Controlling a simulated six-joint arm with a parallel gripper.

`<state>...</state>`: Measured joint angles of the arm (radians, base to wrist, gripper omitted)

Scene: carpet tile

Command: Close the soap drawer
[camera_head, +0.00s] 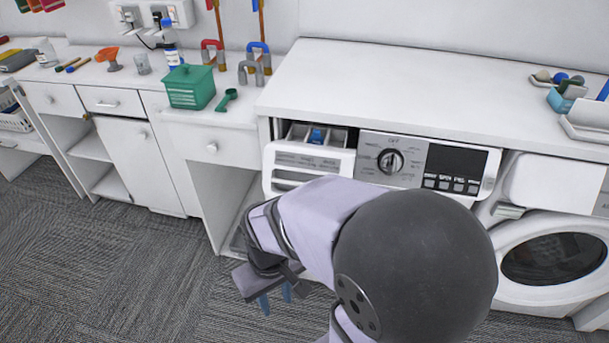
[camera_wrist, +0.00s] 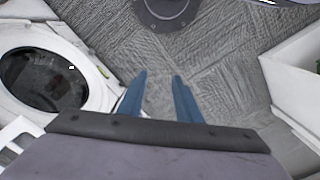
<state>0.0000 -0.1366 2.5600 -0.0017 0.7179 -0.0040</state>
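The soap drawer (camera_head: 308,160) is a white drawer at the upper left of the washing machine's front, left of the control panel. It is pulled out, and its open compartments show behind the front, with a blue part (camera_head: 317,136) inside. My gripper (camera_head: 275,297) is below the drawer and in front of the machine, pointing down. My arm hides most of the machine below the panel. In the wrist view, the two blue fingers of my gripper (camera_wrist: 159,76) are apart with only carpet between them. The drawer cannot be made out in that view.
The control panel (camera_head: 420,163) has a dial and a dark display. A white counter (camera_head: 400,85) runs above. A machine with a round door (camera_head: 555,260) stands right. A green box (camera_head: 190,87) and a green scoop (camera_head: 227,100) are on the left counter. Carpet (camera_head: 90,260) is clear at left.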

